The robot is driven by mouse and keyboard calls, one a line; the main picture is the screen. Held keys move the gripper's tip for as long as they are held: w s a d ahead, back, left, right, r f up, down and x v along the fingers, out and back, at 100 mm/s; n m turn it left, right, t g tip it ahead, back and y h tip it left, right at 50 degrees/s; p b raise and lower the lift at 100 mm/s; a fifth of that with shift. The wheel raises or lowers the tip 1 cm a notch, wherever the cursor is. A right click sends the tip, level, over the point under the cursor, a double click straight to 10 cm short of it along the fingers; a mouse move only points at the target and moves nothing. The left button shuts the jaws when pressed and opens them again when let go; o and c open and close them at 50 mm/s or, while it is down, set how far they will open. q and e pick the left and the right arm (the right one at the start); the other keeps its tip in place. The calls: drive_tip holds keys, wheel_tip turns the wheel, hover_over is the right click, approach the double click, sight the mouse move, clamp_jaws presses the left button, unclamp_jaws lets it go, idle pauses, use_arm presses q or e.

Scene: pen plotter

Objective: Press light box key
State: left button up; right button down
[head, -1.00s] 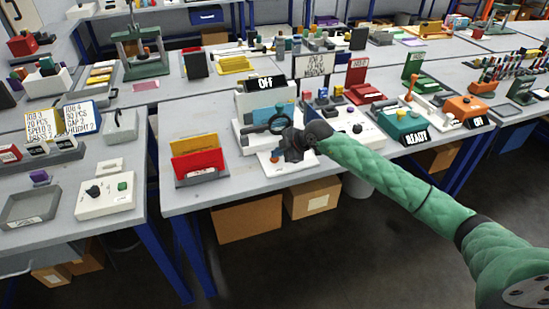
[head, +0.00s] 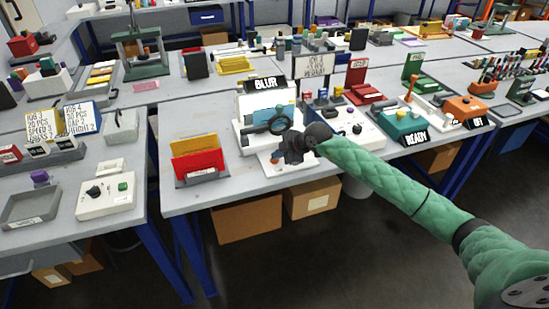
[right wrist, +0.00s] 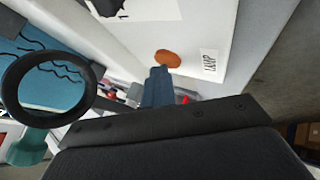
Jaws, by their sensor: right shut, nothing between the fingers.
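The light box (head: 246,136) is white, with a lit panel, a pale blue sheet and a black magnifier ring (head: 281,123). The ring also shows at the left of the right wrist view (right wrist: 48,88). A sign (head: 266,84) above the box reads "BLUR". The round orange lamp key (right wrist: 168,58) sits on the white base beside a "LAMP" label (right wrist: 209,62). My right gripper (head: 290,160) is over the base's front part, shut and empty. Its fingertips (right wrist: 160,72) appear close to the key; whether they touch it I cannot tell. My left gripper is not in view.
A red and yellow card holder (head: 198,165) stands just left of the light box. The table's front edge (head: 240,200) is close below my right gripper.

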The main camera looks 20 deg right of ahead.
sight(278, 160)
drive_tip(key=shift+r+p, duration=0.25)
drive_tip(key=shift+p, duration=0.05)
drive_tip(key=shift+r, duration=0.1)
drive_tip(key=shift+r+p, duration=2.35)
drive_tip(key=shift+r, duration=0.6)
